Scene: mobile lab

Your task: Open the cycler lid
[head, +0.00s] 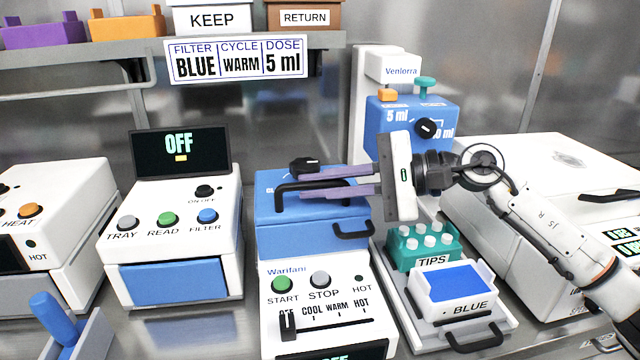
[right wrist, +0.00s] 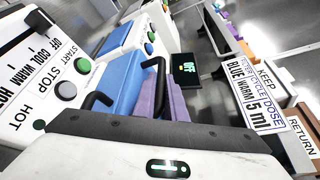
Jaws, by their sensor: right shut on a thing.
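The cycler (head: 318,290) is a white box with START and STOP buttons and a slider at front centre. Its blue lid (head: 275,240) looks closed, and it also shows in the right wrist view (right wrist: 122,75). A black bar handle (head: 282,200) spans the lid top; a second black handle (head: 353,234) juts from the lid's front right. My right gripper (head: 300,194) reaches in from the right, its purple fingers shut on the bar handle. In the right wrist view the handle (right wrist: 160,68) stands at the fingers (right wrist: 165,100). My left gripper is not in view.
A white reader with an OFF screen (head: 180,150) stands left of the cycler. A blue dispenser (head: 400,115), a teal tips rack (head: 425,247) and a BLUE filter box (head: 455,290) stand to the right. A shelf (head: 220,55) with labelled bins runs behind.

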